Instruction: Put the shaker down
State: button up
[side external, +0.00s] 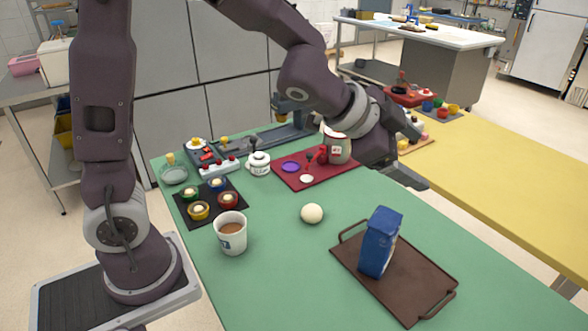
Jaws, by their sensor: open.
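I cannot say for certain which thing is the shaker. A grey-green container (338,150) with a white and red label stands upright on the dark red board (292,179), partly hidden behind my arm. A small white lidded pot (259,164) with a label stands left of the board. My gripper (411,163) is open above the far right part of the green table, to the right of the grey-green container in the picture. I see nothing held between its fingers, though the wrist hides part of the space around them.
A brown tray (349,258) holds a blue carton (380,241) at the front right. A white cup (231,233) with brown contents and a pale ball (312,214) stand on the green table (290,270). A black mat with several small bowls lies left. A yellow table (500,180) adjoins right.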

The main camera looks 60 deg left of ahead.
jog(key=s+a+r+n+g+y, duration=0.1)
jog(key=s+a+r+n+y, duration=0.1)
jog(key=s+a+n, duration=0.35)
jog(key=s+a+r+n+y, duration=0.25)
jog(key=s+a, duration=0.35)
jog(key=s, duration=0.3)
jog(key=s+d+f+n+g+h, duration=0.1)
jog(key=s+f+n+g, duration=0.1)
jog(key=s, duration=1.2)
jog(key=shift+s+d+f+g, duration=0.2)
jog(key=shift+d+f+g, duration=0.05)
jog(key=shift+f+g, duration=0.4)
